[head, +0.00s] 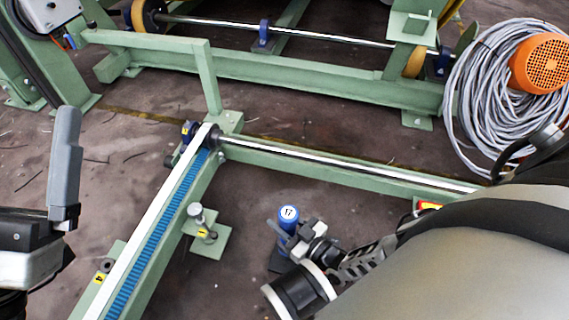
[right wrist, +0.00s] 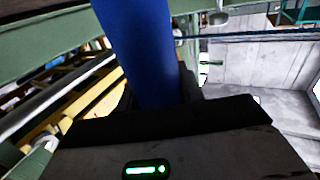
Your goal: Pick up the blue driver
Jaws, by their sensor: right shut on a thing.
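The blue driver (head: 289,214) stands upright near the lower middle of the head view, its round cap marked 17. My right gripper (head: 287,236) is shut on it just below the cap. In the right wrist view the blue handle (right wrist: 140,50) rises from between the jaws; its lower part is hidden. A dark block (head: 279,262) shows beneath the driver, and I cannot tell whether they touch. My left gripper (head: 64,150) is at the left edge, well apart from the driver. One grey finger shows clearly, so its opening is unclear.
A green frame with a blue-toothed rail (head: 165,220) lies left of the driver, with a small post (head: 196,215) beside it. A green crossbar with a shiny rod (head: 330,163) runs behind. Coiled grey cable (head: 490,90) and an orange motor cover (head: 543,64) are at upper right.

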